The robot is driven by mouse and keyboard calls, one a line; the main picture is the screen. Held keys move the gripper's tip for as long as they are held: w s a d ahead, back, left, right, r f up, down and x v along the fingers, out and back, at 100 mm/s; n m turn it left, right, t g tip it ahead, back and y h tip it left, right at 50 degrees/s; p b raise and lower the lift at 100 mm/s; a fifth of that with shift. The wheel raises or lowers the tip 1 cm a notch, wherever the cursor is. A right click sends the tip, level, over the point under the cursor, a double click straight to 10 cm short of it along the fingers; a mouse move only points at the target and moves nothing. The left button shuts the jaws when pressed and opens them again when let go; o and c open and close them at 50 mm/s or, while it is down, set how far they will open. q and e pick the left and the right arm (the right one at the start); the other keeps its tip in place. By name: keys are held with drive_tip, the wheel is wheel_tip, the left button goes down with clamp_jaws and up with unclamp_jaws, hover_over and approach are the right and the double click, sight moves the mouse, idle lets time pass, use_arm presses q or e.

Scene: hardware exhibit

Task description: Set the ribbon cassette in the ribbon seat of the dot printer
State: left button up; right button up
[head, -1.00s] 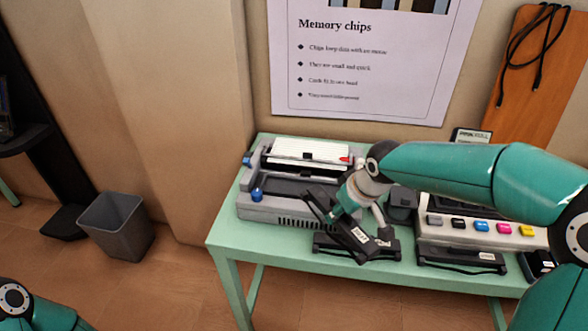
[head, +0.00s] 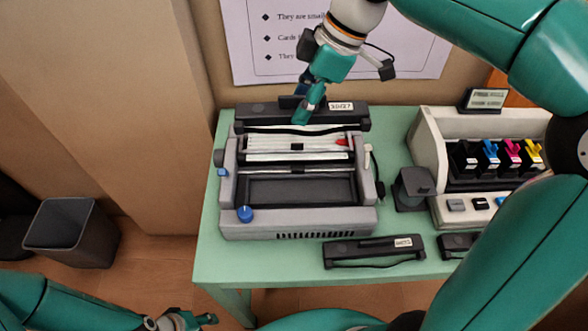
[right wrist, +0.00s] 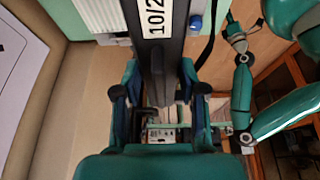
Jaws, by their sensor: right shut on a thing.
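The grey dot printer (head: 298,222) sits on the left of the green table, its top open, with a dark recessed bay (head: 297,190) in front of white paper and rollers. My right gripper (head: 303,110) is shut on a long black ribbon cassette (head: 262,114) with a white label. The cassette is roughly level and appears above the printer's rear edge; its exact height I cannot tell. The held cassette also shows in the right wrist view (right wrist: 155,50), between the fingers. My left gripper (head: 185,320) is low at the bottom edge, away from the table; its jaws are unclear.
Another black cassette (head: 375,252) lies at the table's front, with a further dark one (head: 456,243) partly hidden by my right arm. A dark grey block (head: 413,188) stands right of the printer. A white printer (head: 430,150) with colour cartridges stands farther right.

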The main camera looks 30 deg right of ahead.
approach(290, 186)
drive_tip(key=shift+b+x, duration=0.3)
drive_tip(key=shift+x, duration=1.3)
drive_tip(key=shift+w+a+r, duration=0.1)
drive_tip(key=shift+f+b, duration=0.55)
drive_tip(key=shift+b, duration=0.1)
drive_tip(key=o, duration=1.2)
drive_tip(key=shift+r, duration=0.1)
